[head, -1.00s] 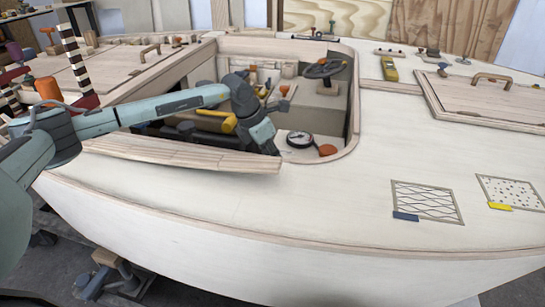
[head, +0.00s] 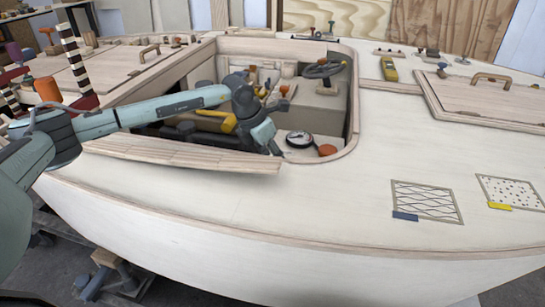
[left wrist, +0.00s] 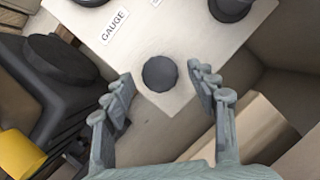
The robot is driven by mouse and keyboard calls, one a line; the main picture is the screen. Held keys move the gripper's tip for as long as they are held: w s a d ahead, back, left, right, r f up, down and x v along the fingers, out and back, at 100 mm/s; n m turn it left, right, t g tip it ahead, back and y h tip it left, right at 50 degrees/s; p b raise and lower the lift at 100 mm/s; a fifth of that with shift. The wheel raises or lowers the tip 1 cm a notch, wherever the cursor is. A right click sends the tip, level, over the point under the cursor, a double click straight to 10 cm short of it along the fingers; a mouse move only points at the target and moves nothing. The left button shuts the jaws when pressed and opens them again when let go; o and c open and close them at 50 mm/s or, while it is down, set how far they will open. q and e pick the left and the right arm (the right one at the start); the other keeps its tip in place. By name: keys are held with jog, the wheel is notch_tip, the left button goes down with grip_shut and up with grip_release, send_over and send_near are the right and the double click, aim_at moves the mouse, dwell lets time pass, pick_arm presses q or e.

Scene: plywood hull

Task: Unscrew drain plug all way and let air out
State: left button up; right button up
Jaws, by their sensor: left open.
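In the left wrist view a dark round knob-like cap (left wrist: 160,74), which looks like the drain plug, sits on a pale panel (left wrist: 150,118). My left gripper (left wrist: 163,84) is open, with one finger on each side of the cap and visible gaps between. In the head view my left gripper (head: 268,140) reaches down into the cockpit opening; its fingertips and the cap are hidden there. My right gripper is in neither view.
A label reading GAUGE (left wrist: 114,27) is on the panel, with other dark round parts near its top edge. A black container (left wrist: 60,85) stands at left. The foredeck is mostly clear.

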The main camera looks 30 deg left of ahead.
pick_arm(q)
jog(key=v, duration=1.2)
